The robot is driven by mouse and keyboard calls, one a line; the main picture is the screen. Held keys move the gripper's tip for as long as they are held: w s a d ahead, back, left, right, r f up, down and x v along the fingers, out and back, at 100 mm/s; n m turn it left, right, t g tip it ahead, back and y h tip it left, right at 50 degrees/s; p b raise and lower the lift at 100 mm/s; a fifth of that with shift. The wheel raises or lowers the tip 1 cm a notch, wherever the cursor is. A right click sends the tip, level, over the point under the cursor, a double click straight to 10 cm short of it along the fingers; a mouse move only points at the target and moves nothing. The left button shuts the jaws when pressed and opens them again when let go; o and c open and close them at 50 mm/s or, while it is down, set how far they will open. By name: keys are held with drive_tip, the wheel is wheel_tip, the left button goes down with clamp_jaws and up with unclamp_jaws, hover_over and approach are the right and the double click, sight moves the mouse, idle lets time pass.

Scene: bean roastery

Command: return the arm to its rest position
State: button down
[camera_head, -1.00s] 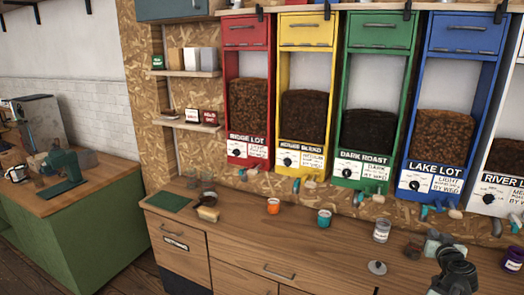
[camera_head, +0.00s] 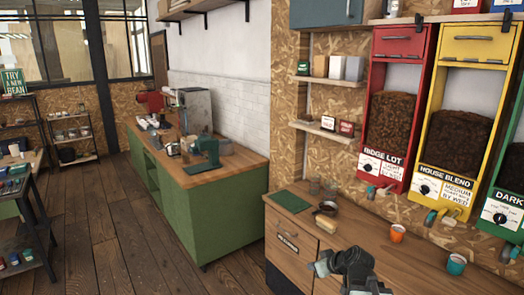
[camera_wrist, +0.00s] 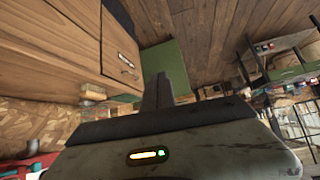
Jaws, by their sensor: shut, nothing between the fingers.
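My gripper (camera_wrist: 157,92) shows in the wrist view as dark fingers closed together with nothing between them. The wide body behind them fills the lower part of that view. In the head view my arm (camera_head: 358,268) is at the bottom, in front of the wooden counter (camera_head: 400,252). It is bent, with its end toward the left, close to the counter's front edge in the picture. The lower arm is cut off by the frame. I cannot tell the exact gap between arm and counter.
On the counter are a green mat (camera_head: 288,201), an orange cup (camera_head: 397,233), a teal cup (camera_head: 456,264) and a brush-like block (camera_head: 327,208). A green bench (camera_head: 225,205) stands further back. Open wooden floor (camera_head: 120,235) lies to the left.

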drive_tip(key=s+a+f+g, duration=0.3)
drive_tip(key=s+a+f, duration=0.15)
drive_tip(key=a, duration=0.45)
drive_tip(key=s+d+f+m+g+h, duration=0.2)
drive_tip(key=s+d+m+g+h, duration=0.2)
drive_tip(key=s, duration=0.6)
drive_tip(key=shift+d+f+m+g, duration=0.4)
drive_tip(key=shift+d+m+g, duration=0.2)
drive_tip(key=shift+d, duration=0.25)
